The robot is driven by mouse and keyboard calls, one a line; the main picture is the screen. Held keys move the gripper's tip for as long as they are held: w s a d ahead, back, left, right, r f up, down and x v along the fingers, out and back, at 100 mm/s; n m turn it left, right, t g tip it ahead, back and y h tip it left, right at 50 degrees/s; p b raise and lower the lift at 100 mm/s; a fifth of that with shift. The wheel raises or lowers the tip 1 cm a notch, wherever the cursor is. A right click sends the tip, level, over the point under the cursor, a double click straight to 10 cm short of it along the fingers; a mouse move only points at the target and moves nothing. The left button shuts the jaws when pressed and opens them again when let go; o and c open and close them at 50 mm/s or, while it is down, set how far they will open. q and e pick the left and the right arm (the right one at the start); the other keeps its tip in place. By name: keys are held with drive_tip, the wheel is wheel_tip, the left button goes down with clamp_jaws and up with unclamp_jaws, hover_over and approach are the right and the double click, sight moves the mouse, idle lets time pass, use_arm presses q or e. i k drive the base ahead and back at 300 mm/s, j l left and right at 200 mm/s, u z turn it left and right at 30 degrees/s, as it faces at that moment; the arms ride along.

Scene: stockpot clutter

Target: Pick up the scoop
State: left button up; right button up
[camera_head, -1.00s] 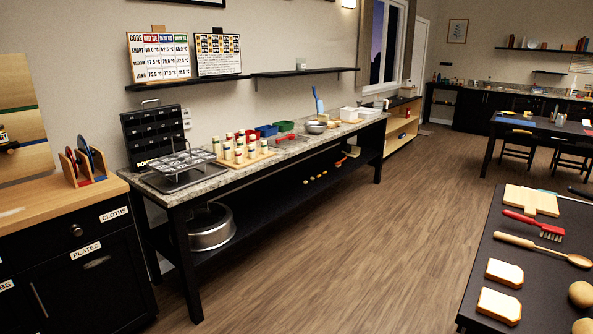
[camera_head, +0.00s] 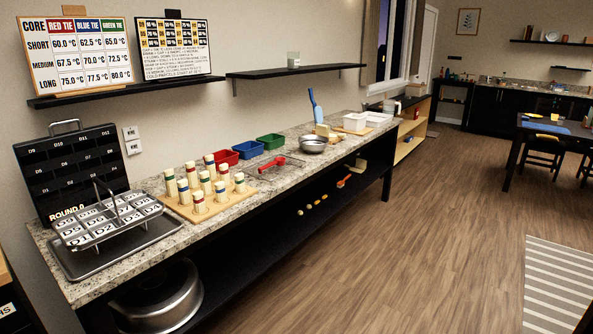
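No gripper of mine is in view. I cannot tell for sure which thing is the scoop. A red-handled tool (camera_head: 272,162) lies on the granite counter (camera_head: 145,190), in front of the coloured bins. A second small red tool (camera_head: 343,182) is on the dark level under the counter, near a small beige object. A blue upright utensil (camera_head: 315,103) stands at the back of the counter, behind a metal bowl (camera_head: 313,145).
Red (camera_head: 225,157), blue (camera_head: 249,149) and green (camera_head: 271,141) bins line the wall. A wooden board (camera_head: 238,203) holds several banded cylinders. A labelled wire rack (camera_head: 105,222) sits on a tray (camera_head: 75,266). A large pot (camera_head: 165,302) stands below. The floor (camera_head: 400,260) is clear.

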sight(272, 165)
drive_tip(key=i+l, duration=0.1)
drive_tip(key=i, duration=2.05)
drive_tip(key=j+u, duration=0.05)
drive_tip(key=j, duration=0.05)
